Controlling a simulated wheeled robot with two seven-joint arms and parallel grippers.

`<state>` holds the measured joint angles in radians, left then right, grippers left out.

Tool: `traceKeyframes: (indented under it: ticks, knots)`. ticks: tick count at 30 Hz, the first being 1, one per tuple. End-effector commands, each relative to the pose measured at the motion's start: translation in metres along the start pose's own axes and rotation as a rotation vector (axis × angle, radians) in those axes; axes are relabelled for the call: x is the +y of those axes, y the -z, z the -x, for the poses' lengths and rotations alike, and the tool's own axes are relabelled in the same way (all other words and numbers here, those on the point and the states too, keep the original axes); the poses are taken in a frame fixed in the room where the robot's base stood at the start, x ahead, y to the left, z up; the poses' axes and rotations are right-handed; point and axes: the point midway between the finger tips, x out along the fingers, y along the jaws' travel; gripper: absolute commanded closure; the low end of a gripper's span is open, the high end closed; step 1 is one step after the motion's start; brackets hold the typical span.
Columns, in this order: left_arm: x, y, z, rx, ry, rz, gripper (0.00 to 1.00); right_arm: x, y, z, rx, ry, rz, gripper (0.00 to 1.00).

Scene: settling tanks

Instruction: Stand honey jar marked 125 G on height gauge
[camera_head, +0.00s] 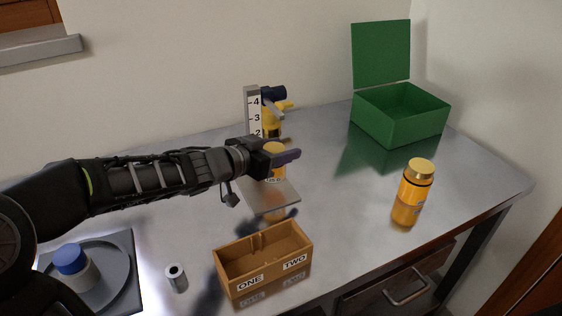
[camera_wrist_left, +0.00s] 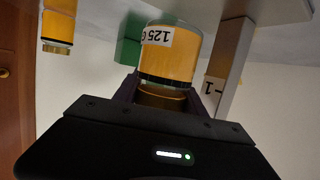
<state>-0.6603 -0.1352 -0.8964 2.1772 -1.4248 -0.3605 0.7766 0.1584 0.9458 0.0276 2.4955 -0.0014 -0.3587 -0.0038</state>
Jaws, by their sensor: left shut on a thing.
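The honey jar marked 125 G (camera_wrist_left: 167,52) has amber contents and a gold lid; in the head view (camera_head: 274,147) it is partly covered by the gripper. My left gripper (camera_head: 287,157) is shut on it around the lid end. The jar is upright over the flat plate of the height gauge (camera_head: 254,103), in front of its numbered post. In the left wrist view, which is upside down, the post (camera_wrist_left: 232,65) is beside the jar. I cannot tell whether the jar's base touches the plate. My right gripper is not in view.
Another amber jar with a gold lid (camera_head: 416,185) stands at right. An open green box (camera_head: 400,125) is at the back right. A wooden box marked ONE and TWO (camera_head: 264,262) is in front. A yellow object with a dark blue top (camera_head: 271,118) stands behind the gauge.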

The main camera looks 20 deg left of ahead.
Motion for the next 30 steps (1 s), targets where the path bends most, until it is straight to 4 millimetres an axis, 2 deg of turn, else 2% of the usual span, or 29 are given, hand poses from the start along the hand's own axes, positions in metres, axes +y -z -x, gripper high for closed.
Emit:
traceKeyframes:
  ticks: [3,6,16,17,20,30]
  knots:
    - [0.001,-0.022,-0.007,-0.001,-0.002,-0.001,1.0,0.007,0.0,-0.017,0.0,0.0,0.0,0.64]
    - [0.002,-0.03,-0.01,0.0,-0.004,-0.001,1.0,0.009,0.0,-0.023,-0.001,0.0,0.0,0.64]
    - [0.001,-0.03,-0.009,-0.001,-0.001,-0.001,1.0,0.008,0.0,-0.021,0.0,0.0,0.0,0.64]
    - [0.001,-0.03,-0.009,-0.002,-0.001,-0.001,0.5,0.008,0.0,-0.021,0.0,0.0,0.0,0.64]
    - [0.001,-0.03,-0.009,-0.002,-0.001,-0.001,0.42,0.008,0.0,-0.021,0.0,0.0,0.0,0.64]
    - [0.0,-0.029,-0.006,-0.001,-0.001,0.001,0.42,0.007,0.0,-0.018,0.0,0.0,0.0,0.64]
